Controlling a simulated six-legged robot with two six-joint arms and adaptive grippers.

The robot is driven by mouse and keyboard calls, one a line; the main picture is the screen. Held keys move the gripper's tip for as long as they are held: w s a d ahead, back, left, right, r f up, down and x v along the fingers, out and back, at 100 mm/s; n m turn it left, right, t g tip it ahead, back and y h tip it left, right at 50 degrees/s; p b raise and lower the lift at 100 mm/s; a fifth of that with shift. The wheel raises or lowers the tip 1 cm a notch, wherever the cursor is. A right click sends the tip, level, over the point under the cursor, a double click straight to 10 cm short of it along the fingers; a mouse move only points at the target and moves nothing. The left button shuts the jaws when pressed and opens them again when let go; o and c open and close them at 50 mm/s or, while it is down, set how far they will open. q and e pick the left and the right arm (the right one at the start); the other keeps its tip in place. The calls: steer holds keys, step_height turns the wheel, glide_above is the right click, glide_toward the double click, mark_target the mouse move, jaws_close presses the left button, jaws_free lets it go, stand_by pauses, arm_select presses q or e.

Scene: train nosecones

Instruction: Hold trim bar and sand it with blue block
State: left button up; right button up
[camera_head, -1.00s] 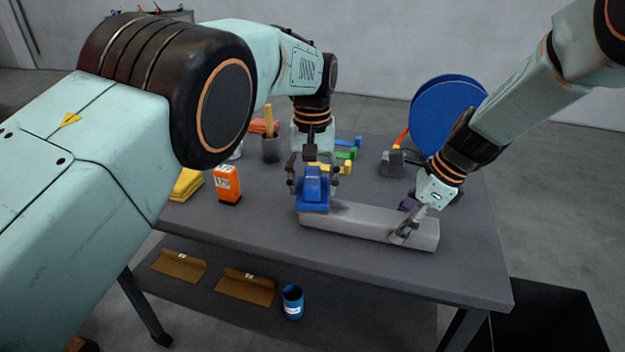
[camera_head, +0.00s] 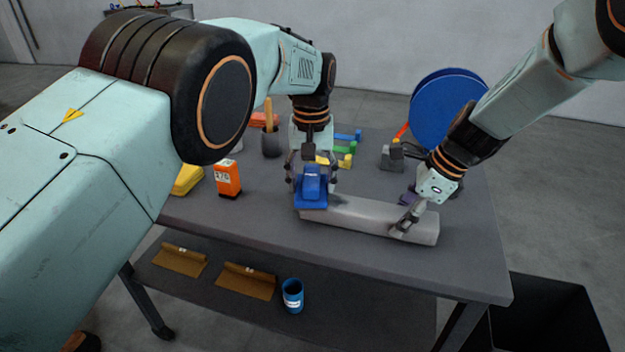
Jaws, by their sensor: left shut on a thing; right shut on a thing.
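The grey trim bar (camera_head: 365,216) lies lengthwise near the front of the grey table. The blue block (camera_head: 312,190) sits on the bar's left end. My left gripper (camera_head: 312,178) comes down from above and is shut on the blue block, with its fingers on either side of it. My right gripper (camera_head: 405,222) is shut on the bar near its right end. The block's underside and its contact with the bar are hidden.
An orange box (camera_head: 228,179) and a yellow stack (camera_head: 188,180) stand left on the table (camera_head: 260,215). Green clamps (camera_head: 345,148) and a blue disc (camera_head: 440,110) are behind. A blue cup (camera_head: 292,296) stands on the lower shelf. A black bin (camera_head: 545,310) is at front right.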

arm_select(q)
steer(key=shift+w+a+f, duration=0.1)
steer(key=shift+w+a, duration=0.3)
steer(key=shift+a, duration=0.95)
steer(key=shift+w+a+f, duration=0.1)
steer(key=shift+w+a, duration=0.3)
steer(key=shift+a, duration=1)
steer(key=shift+w+a, duration=0.4)
steer(key=shift+a, duration=0.95)
steer(key=shift+r, duration=0.1)
steer(key=shift+r, duration=2.95)
steer(key=shift+r, duration=0.1)
step_height(320, 180, up, 3)
steer(key=shift+f, duration=0.1)
